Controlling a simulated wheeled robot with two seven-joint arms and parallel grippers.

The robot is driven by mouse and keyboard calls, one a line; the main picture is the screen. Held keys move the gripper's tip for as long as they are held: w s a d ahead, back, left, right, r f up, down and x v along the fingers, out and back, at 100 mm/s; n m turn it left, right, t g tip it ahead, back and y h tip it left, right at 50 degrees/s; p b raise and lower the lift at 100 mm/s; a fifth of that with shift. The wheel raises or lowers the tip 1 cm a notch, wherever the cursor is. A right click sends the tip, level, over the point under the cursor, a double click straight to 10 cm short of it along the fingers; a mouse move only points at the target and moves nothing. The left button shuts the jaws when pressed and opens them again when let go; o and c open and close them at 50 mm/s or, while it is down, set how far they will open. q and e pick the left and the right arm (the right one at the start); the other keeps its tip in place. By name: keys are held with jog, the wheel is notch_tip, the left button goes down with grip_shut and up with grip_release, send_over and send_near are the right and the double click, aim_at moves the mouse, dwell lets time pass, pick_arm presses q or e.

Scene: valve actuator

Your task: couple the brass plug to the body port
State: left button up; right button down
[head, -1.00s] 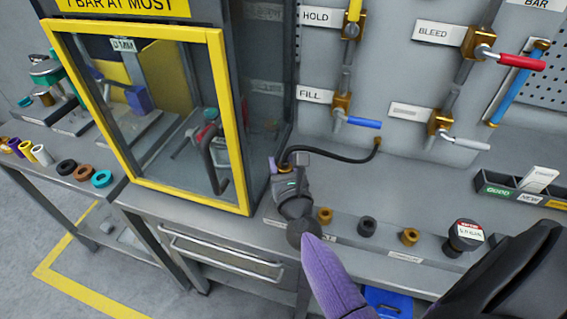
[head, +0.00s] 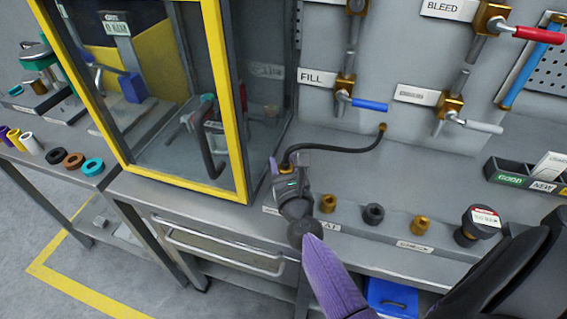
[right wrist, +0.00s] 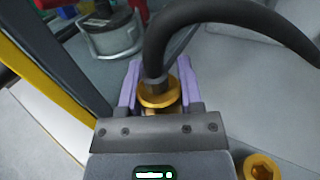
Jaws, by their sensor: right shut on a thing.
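My right gripper (head: 280,167) is shut on the brass plug (right wrist: 160,95), just outside the right edge of the yellow-framed case. In the right wrist view the plug sits between the purple fingers (right wrist: 158,88), with a thick black hose (right wrist: 225,14) rising from it. In the head view the hose (head: 335,149) runs to a brass fitting on the back panel, and the plug is mostly hidden by the gripper. A grey and red device (right wrist: 112,32) shows beyond the fingers in the right wrist view. I cannot make out the body port. My left gripper is not in view.
The yellow-framed case (head: 238,120) stands close left of the gripper. Brass and dark fittings (head: 373,214) and a black capped part (head: 478,225) stand on the bench to the right. Valves with coloured levers (head: 370,105) line the back panel.

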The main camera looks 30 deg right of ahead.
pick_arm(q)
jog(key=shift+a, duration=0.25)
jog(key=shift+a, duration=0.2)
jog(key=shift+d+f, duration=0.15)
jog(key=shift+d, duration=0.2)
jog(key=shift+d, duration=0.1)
pick_arm(e)
jog(key=shift+f, duration=0.15)
jog(key=shift+f+b, duration=0.1)
jog(key=shift+b, duration=0.2)
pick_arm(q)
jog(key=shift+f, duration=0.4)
pick_arm(e)
jog(key=shift+f, duration=0.2)
pick_arm(q)
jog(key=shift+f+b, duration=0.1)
jog(key=shift+b, duration=0.2)
pick_arm(e)
jog(key=shift+f, duration=0.1)
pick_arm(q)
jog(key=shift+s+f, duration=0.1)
pick_arm(e)
jog(key=shift+f, duration=0.1)
